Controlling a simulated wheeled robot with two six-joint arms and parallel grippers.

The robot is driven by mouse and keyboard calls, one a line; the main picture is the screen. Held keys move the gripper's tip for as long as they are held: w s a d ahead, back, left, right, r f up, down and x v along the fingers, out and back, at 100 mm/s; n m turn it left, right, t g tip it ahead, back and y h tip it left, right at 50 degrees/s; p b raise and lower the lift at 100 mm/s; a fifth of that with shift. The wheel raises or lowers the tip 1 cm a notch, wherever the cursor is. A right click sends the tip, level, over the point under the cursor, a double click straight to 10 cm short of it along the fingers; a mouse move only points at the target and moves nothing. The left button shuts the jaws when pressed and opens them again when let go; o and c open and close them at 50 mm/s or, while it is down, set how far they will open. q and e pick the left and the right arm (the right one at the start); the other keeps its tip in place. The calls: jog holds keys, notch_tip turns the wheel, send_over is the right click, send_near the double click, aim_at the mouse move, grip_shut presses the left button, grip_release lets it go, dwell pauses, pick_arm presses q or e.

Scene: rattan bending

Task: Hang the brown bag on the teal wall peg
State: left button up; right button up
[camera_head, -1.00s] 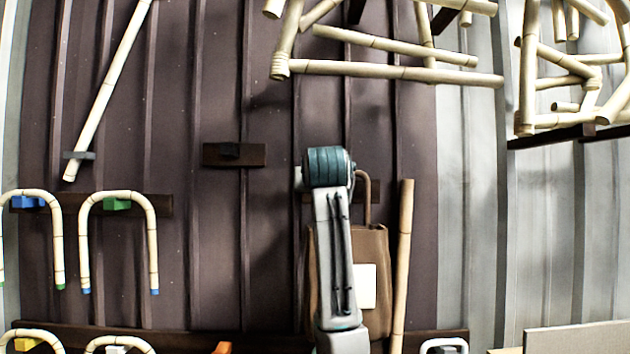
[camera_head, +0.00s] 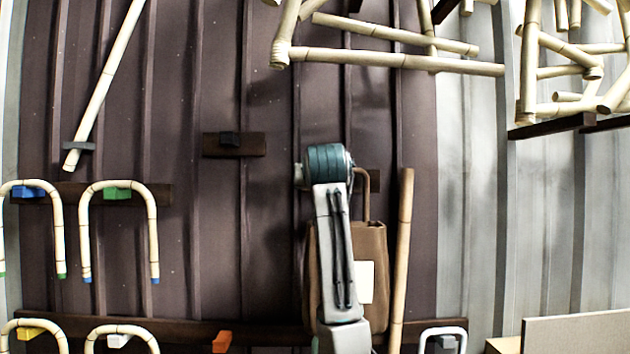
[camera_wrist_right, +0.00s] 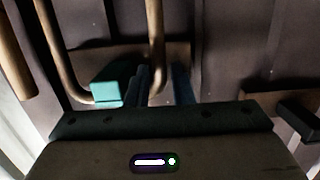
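The brown bag (camera_head: 375,245), with a white label, hangs upright against the wall in the head view, partly covered by my right arm. Its curved handle also shows in the right wrist view (camera_wrist_right: 155,40), where the picture is turned over. The teal peg (camera_wrist_right: 107,93) shows there beside my fingers, overlapping the handle's bend; I cannot tell whether the handle rests on it. The peg is hidden in the head view. My right gripper (camera_wrist_right: 163,85) has its two dark fingers apart on either side of the handle, with a small gap visible. My left gripper is not in view.
A brown pole (camera_head: 403,240) stands close right of the bag. An empty dark peg board (camera_head: 234,144) is to the left. Bent rattan pieces (camera_head: 118,185) hang on coloured pegs further left. Rattan frames (camera_head: 400,60) overhang above. A pale panel (camera_head: 578,338) is at lower right.

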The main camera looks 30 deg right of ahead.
jog(key=shift+o, duration=1.4)
jog(key=b+v, duration=0.5)
jog(key=v, duration=0.6)
jog(key=shift+r+b, duration=0.2)
jog(key=shift+b, duration=0.1)
jog(key=shift+a, duration=0.1)
jog(key=f+b+v, duration=0.1)
jog(key=b+v, duration=0.2)
jog(key=v, duration=0.6)
jog(key=shift+f, duration=0.15)
